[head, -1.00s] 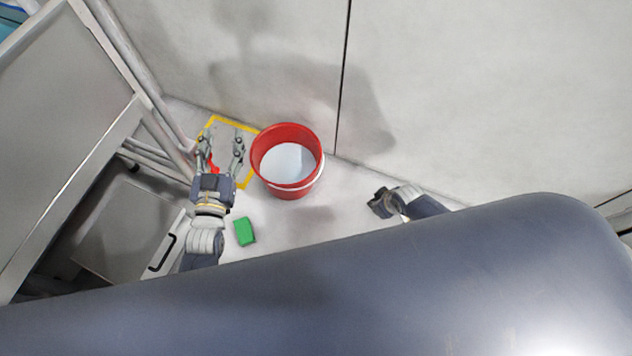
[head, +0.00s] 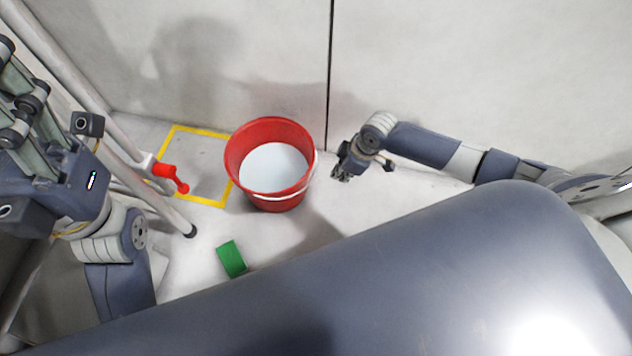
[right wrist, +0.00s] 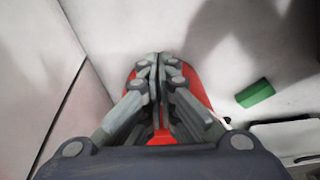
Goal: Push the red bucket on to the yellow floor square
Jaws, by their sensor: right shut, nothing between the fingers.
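The red bucket (head: 268,193) stands upright on the floor, with a pale inside and a white handle. It stands at the right edge of the yellow floor square (head: 203,132), hiding part of its outline; how far its base overlaps the square is hidden. My right gripper (head: 341,174) is shut and empty, just right of the bucket with a small gap in the head view. In the right wrist view, its closed fingers (right wrist: 158,62) point at the red bucket (right wrist: 197,88) and cover much of it. My left gripper (head: 18,95) is raised at the left edge, partly cut off.
A red tap (head: 170,173) on a white pipe reaches over the square's left side. A metal leg (head: 165,198) stands nearby. A green block (head: 231,259) lies on the floor in front of the bucket. A wall (head: 270,60) rises behind.

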